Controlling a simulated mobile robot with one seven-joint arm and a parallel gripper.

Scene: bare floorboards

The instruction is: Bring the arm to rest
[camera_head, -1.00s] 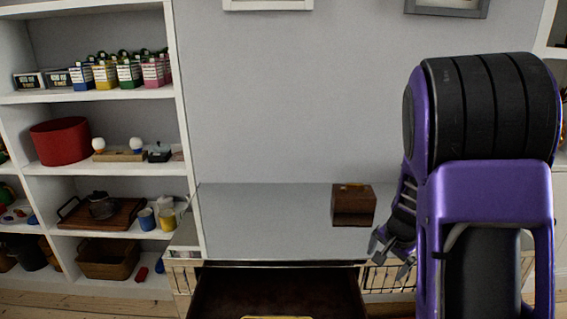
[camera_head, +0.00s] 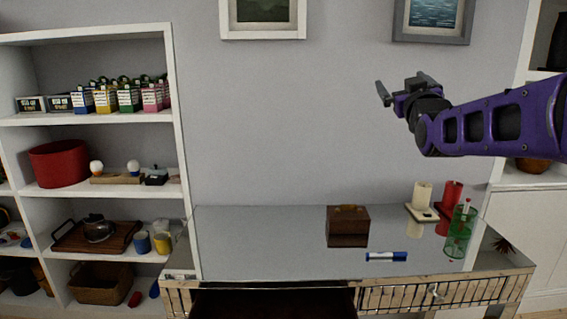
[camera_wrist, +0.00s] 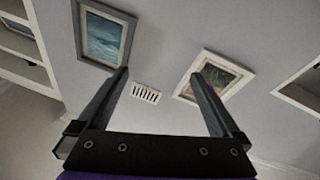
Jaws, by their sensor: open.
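My gripper (camera_head: 404,90) is at the upper right of the head view, raised well above the table and in front of the wall. My purple arm reaches in from the right edge. In the wrist view my gripper (camera_wrist: 160,95) shows two fingers spread apart with nothing between them. Beyond the fingers are the wall, two framed pictures and a vent.
Below stands a grey-topped table (camera_head: 290,262) with an open drawer (camera_head: 270,303). On it are a brown box (camera_head: 348,226), a blue marker (camera_head: 386,257), candles (camera_head: 422,195) and a green holder (camera_head: 459,232). A full shelf (camera_head: 179,130) stands left. Air above the table is clear.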

